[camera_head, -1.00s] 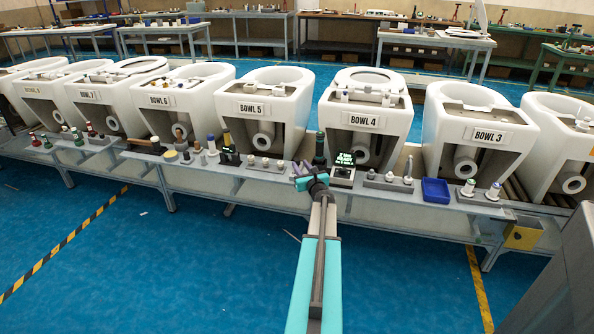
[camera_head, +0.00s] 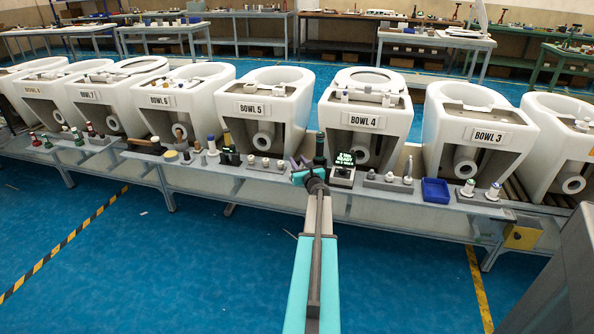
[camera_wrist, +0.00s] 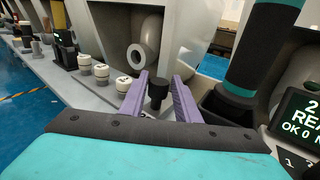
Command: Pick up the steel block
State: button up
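My gripper (camera_wrist: 160,92) is open over the bench edge in the wrist view, its two purple fingers apart. A small dark piece with a round knob top (camera_wrist: 157,90) stands upright between the fingers, with gaps visible on both sides. It may be the steel block, but I cannot tell its material, and its lower part is partly hidden. In the head view my gripper (camera_head: 301,164) is at the bench in front of the gap between bowls 5 and 4, and this piece cannot be made out there.
White-topped knobs (camera_wrist: 101,71) on a grey strip stand to the left. A white bowl (camera_head: 265,105) is behind. A blue tray (camera_head: 436,191) lies further right.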

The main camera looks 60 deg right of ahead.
jog(key=shift+w+d, duration=0.45)
jog(key=shift+w, duration=0.1)
grip_shut()
